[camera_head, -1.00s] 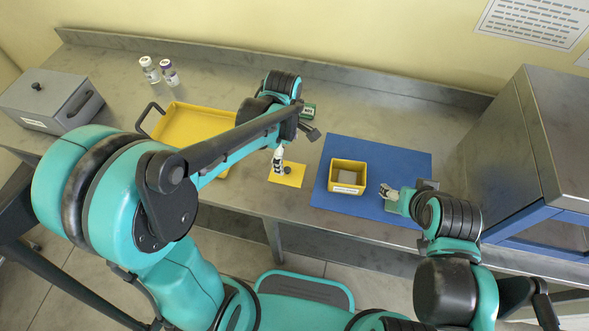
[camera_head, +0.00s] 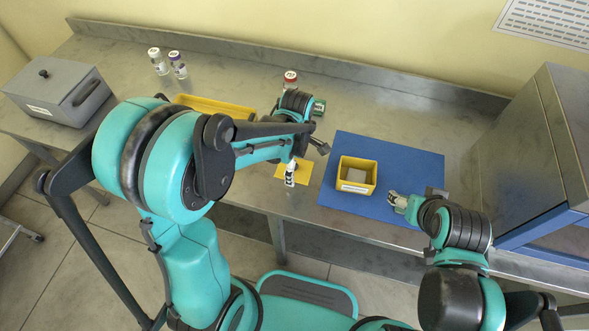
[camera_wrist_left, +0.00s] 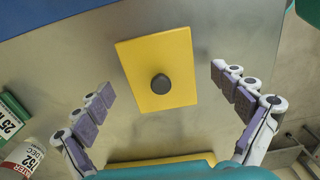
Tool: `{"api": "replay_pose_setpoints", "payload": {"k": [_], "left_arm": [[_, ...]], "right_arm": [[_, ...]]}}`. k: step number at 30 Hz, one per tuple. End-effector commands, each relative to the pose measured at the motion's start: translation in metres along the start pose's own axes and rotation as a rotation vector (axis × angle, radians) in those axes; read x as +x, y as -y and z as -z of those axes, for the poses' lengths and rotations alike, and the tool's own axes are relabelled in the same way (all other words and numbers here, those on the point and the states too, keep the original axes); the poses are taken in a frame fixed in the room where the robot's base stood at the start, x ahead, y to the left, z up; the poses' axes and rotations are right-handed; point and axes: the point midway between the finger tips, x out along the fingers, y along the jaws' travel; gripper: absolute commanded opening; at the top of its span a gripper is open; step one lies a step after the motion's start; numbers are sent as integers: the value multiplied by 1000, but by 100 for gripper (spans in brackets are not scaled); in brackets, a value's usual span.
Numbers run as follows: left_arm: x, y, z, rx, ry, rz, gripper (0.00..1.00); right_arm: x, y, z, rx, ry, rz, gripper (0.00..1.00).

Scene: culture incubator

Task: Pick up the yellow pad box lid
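The yellow lid (camera_head: 305,169) lies flat on the metal table, left of the blue mat. In the left wrist view the lid (camera_wrist_left: 150,48) shows its dark round knob (camera_wrist_left: 161,84). My left gripper (camera_head: 290,174) is above the lid's near side in the head view and partly covers it. In the left wrist view my left gripper (camera_wrist_left: 164,82) is open, its fingers on either side of the lid, apart from it and empty. My right gripper (camera_head: 393,198) is low over the mat's right part, and its finger opening is unclear. The yellow box (camera_head: 357,188) stands lidless on the mat.
The blue mat (camera_head: 415,165) lies in front of a grey cabinet (camera_head: 550,140). A yellow tray (camera_head: 212,103) is partly hidden behind my left arm. A grey lidded box (camera_head: 60,92), two vials (camera_head: 158,62), a red-capped bottle (camera_head: 290,79) and a green device (camera_head: 319,107) stand around.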

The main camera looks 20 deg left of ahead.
Motion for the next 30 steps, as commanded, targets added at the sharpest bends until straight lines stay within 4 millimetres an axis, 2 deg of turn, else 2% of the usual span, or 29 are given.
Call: {"api": "replay_pose_setpoints", "payload": {"k": [1, 6, 7, 11, 25, 26, 27, 30], "left_arm": [[0, 0, 0, 0, 0, 0, 82], [0, 0, 0, 0, 0, 0, 38], [0, 0, 0, 0, 0, 0, 34], [0, 0, 0, 0, 0, 0, 30], [-3, 0, 0, 0, 0, 0, 28], [-5, 0, 0, 0, 0, 0, 20], [-9, 0, 0, 0, 0, 0, 2], [-23, 1, 0, 0, 0, 0, 0]], "right_arm": [[0, 0, 0, 0, 0, 0, 68], [0, 0, 0, 0, 0, 0, 68], [0, 0, 0, 0, 0, 0, 68], [0, 0, 0, 0, 0, 0, 68], [-1, 0, 1, 0, 0, 0, 68], [-2, 0, 2, 0, 0, 0, 68], [-4, 0, 3, 0, 0, 0, 68], [-10, 0, 7, 0, 0, 0, 68]]}}
